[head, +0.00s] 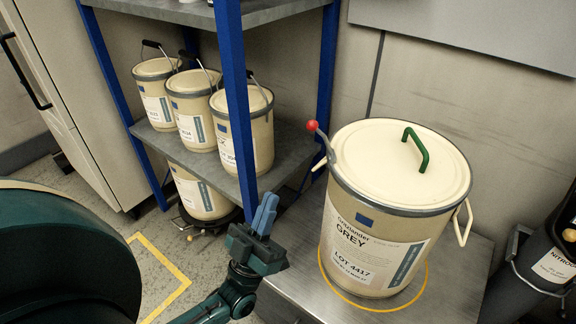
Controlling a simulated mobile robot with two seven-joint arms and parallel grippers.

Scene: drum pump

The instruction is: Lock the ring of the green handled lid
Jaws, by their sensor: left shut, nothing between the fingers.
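A cream lid (375,165) with a green handle (417,147) sits on a large cream drum (365,240) labelled "GREY". A grey ring (452,207) runs around the lid's edge. Its lever (324,143), tipped with a red ball (312,126), sticks up and outward at the drum's left side. My left gripper (266,212) is left of the drum and lower than the lid. Its blue fingers are closed together, pointing up, empty and apart from the lever. My right gripper is not in view.
The drum stands on a metal table (462,262), inside a yellow circle (423,283). Blue-posted shelving (238,100) with several cream pails (195,105) stands behind my left gripper. A dark container labelled "NITRO" (548,262) is at the right edge.

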